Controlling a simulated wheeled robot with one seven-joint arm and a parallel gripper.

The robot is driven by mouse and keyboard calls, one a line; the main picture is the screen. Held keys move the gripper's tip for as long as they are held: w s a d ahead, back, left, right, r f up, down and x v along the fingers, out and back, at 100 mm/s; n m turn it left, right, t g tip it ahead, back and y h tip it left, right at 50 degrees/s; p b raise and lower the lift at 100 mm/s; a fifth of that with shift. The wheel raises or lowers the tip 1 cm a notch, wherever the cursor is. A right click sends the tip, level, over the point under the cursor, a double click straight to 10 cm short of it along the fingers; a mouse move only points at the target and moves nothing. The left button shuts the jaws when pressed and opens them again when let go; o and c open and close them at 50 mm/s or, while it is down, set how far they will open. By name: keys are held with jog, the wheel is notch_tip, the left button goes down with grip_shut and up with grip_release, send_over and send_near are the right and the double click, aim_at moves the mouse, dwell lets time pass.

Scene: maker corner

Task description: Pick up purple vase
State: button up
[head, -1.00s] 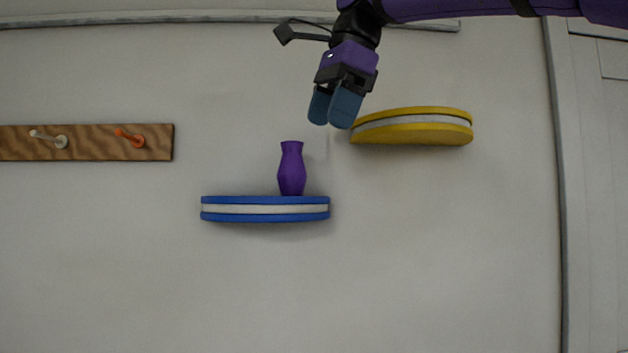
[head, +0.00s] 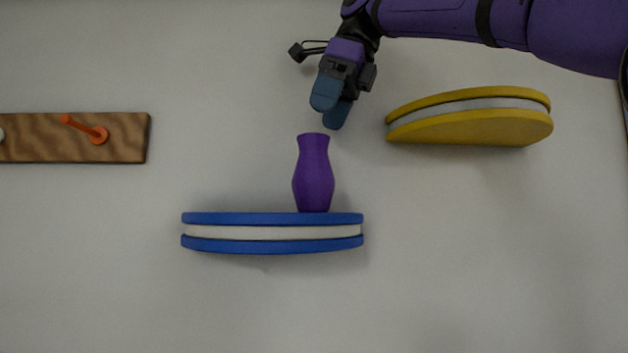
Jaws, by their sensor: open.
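The purple vase (head: 313,177) stands upright on the right part of the blue shelf (head: 230,245), which has a white middle band and is fixed to the wall. My gripper (head: 331,110), with blue-grey fingertips, points downward just above and slightly right of the vase's mouth in the picture. It is open and holds nothing. The fingertips appear apart from the vase, though how far they are from it in depth I cannot tell. The vase shows fully, with nothing in front of it.
A yellow shelf (head: 470,128) with a white band and nothing on it is on the wall to the right, close to my gripper. A wooden peg rack (head: 40,150) with an orange peg (head: 92,131) is at the left. The wall around the blue shelf is bare.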

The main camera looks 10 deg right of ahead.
aim_at(313, 145)
jog(key=shift+s+x, duration=0.2)
jog(key=shift+x, duration=3.15)
jog(key=shift+a, duration=0.1)
jog(key=c, duration=1.2)
jog(key=shift+r, duration=0.15)
